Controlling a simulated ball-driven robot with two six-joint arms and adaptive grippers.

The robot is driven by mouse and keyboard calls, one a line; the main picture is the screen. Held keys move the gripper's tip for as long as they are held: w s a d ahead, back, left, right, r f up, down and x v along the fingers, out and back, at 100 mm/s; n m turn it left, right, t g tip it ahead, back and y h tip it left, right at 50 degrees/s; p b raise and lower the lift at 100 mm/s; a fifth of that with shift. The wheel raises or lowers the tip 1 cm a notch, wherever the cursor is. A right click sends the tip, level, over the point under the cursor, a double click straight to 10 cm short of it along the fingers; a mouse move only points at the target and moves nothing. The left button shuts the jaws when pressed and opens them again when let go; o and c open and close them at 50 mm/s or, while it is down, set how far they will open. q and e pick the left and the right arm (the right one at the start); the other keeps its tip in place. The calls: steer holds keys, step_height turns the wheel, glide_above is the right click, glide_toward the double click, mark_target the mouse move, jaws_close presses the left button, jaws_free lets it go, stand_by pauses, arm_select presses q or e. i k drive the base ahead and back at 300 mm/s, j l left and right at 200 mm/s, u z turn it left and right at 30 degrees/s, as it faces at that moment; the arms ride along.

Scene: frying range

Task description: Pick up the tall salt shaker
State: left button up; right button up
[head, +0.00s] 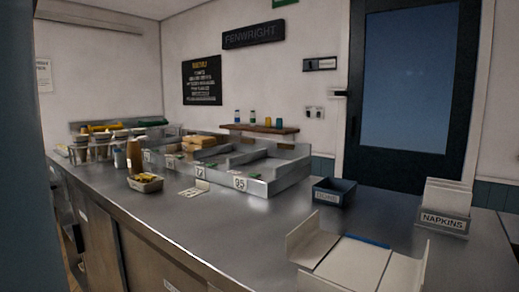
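I cannot single out the tall salt shaker for certain. Several small containers stand upright on a brown wooden shelf (260,129) against the back wall. Two are slim and pale with coloured parts, a left one (237,117) and a right one (252,117). Two shorter ones, a yellowish one (267,122) and another (279,122), stand to their right. They are too small to read. A taller brown container (134,157) stands on the steel counter at the left. Neither of my grippers is in view.
The steel counter (240,222) is bare along its front middle. On it are a fries tray (146,184), steel compartments with number cards (262,187), a dark blue box (335,192), a napkin holder (443,222) and, nearest, a pale tray-like piece (352,265). A dark door (405,160) stands behind.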

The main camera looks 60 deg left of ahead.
mark_target(120, 151)
steer(key=k+u, duration=0.1)
steer(key=u, duration=0.4)
steer(key=k+l+u, duration=0.1)
steer(key=u, duration=0.35)
steer(key=k+u, duration=0.1)
steer(key=u, duration=1.65)
steer(key=i+j+z, duration=0.15)
steer(key=z, duration=0.3)
steer(key=i+j+z, duration=0.15)
steer(key=j+z, duration=0.15)
steer(key=z, duration=0.15)
steer(key=i+j+z, duration=0.2)
steer(key=j, duration=0.55)
steer(key=i+j+z, duration=0.2)
steer(key=j, duration=0.55)
steer(key=j+z, duration=0.2)
steer(key=j, duration=0.55)
